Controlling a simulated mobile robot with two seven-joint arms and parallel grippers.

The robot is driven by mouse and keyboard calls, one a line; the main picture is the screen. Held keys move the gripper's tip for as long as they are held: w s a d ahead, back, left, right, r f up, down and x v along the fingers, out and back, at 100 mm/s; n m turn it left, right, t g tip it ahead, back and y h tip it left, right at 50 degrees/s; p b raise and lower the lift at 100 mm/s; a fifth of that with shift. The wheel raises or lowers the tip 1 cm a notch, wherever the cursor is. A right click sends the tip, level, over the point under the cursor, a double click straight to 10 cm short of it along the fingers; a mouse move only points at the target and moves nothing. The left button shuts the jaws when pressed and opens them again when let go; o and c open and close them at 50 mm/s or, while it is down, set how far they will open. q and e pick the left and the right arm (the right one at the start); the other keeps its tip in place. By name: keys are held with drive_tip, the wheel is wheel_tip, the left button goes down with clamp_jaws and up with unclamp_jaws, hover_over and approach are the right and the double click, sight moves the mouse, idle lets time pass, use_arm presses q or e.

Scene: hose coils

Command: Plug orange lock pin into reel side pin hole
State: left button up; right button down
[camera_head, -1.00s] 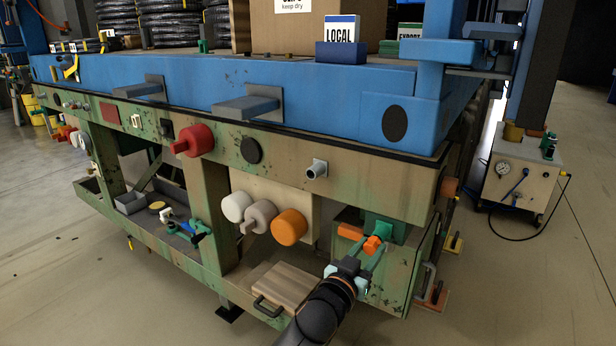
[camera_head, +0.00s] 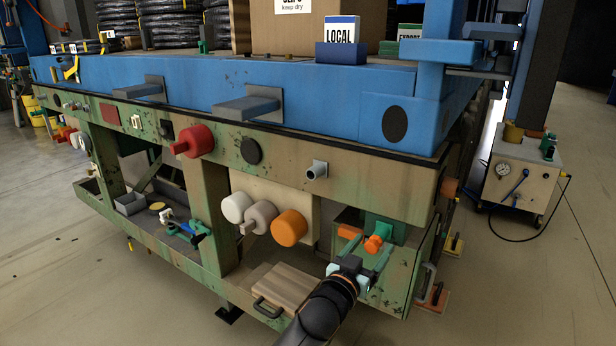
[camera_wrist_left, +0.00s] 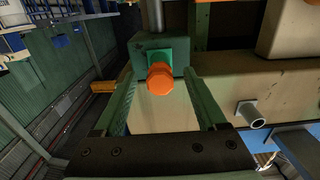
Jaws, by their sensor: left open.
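The orange lock pin (camera_head: 374,244) shows as a faceted orange head in front of a green block (camera_head: 386,230) at the right end of the frame. In the left wrist view the pin head (camera_wrist_left: 160,80) faces me, with the green block (camera_wrist_left: 142,55) behind it. My left gripper (camera_head: 371,250) is open, its two green fingers on either side of the pin head. In the left wrist view (camera_wrist_left: 160,88) gaps show between the head and both fingers. I cannot make out the reel side pin hole. My right gripper is not in view.
An orange bar (camera_head: 350,231) lies beside the pin, outside the fingers. A large orange knob (camera_head: 290,228) and a grey pipe stub (camera_head: 317,170) stick out nearby. A wooden box (camera_head: 285,286) is left of my arm. A gauge cart (camera_head: 520,178) stands right; floor there is partly clear.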

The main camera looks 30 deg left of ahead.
use_arm(q)
drive_tip(key=shift+s, duration=0.1)
idle(0.6)
drive_tip(key=shift+s+a+p, duration=0.15)
drive_tip(key=shift+s+p, duration=1)
drive_tip(key=shift+s, duration=1)
drive_tip(key=s, duration=1.2)
drive_tip(key=shift+s+a, duration=0.25)
drive_tip(key=shift+a, duration=0.1)
